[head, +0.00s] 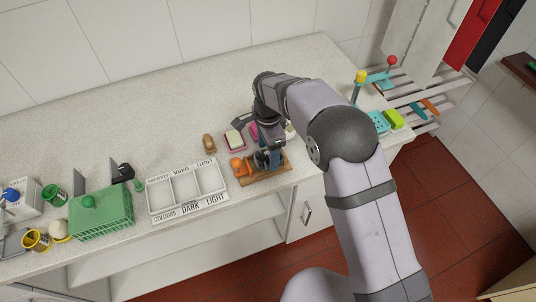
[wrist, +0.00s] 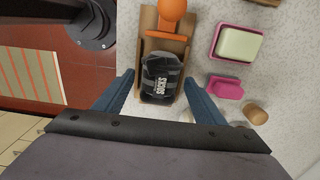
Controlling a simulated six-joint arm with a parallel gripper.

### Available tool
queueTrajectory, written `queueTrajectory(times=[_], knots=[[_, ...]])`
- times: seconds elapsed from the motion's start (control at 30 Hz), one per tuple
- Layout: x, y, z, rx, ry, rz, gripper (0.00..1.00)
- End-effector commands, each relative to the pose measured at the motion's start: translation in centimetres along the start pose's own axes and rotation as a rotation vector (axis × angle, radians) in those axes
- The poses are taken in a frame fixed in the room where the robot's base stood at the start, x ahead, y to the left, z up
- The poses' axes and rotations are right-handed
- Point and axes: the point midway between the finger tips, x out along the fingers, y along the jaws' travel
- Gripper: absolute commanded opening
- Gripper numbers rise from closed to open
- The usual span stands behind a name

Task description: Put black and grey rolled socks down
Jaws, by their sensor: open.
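The black and grey rolled socks (wrist: 161,78) lie in a small wooden tray (wrist: 178,47), with the white word SOCKS facing up. In the head view the socks (head: 262,158) are partly hidden by my gripper. My gripper (wrist: 159,80) is open, with one blue-grey finger on each side of the socks and tray. There seem to be gaps between the fingers and the socks. In the head view my gripper is over the wooden tray (head: 272,176) near the counter's front edge.
An orange ball-topped thing (head: 237,164) stands at the tray's other end. A pink soap dish (head: 235,142) and a brown object (head: 209,143) are close behind. A white sorting tray (head: 187,190) labelled DARK and LIGHT sits left, beside a green basket (head: 101,215). The back counter is clear.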

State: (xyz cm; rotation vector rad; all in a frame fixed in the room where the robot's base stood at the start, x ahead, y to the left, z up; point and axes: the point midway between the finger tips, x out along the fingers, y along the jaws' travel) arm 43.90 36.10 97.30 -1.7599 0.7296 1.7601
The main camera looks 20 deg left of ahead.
Motion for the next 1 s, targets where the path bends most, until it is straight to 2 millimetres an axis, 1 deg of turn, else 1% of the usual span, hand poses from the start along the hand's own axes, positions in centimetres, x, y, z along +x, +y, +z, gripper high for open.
queueTrajectory(times=[0.1,0.27,0.3,0.47,0.5,0.53,0.57,0.83,1.0], knots=[[0.4,0.0,0.0,0.000,0.000,0.001,0.64],[0.4,0.0,0.0,0.000,0.000,0.000,0.64],[0.4,0.0,0.0,0.000,0.000,0.000,0.62],[0.4,0.0,0.0,0.000,0.000,0.000,0.23],[0.4,0.0,0.0,0.000,0.000,0.000,0.19],[0.4,0.0,0.0,0.000,0.000,0.000,0.19],[0.4,0.0,0.0,0.000,0.000,-0.001,0.16],[0.1,-0.1,0.0,0.000,0.000,-0.002,0.16],[-1.4,-0.2,0.0,0.000,0.000,-0.006,0.16]])
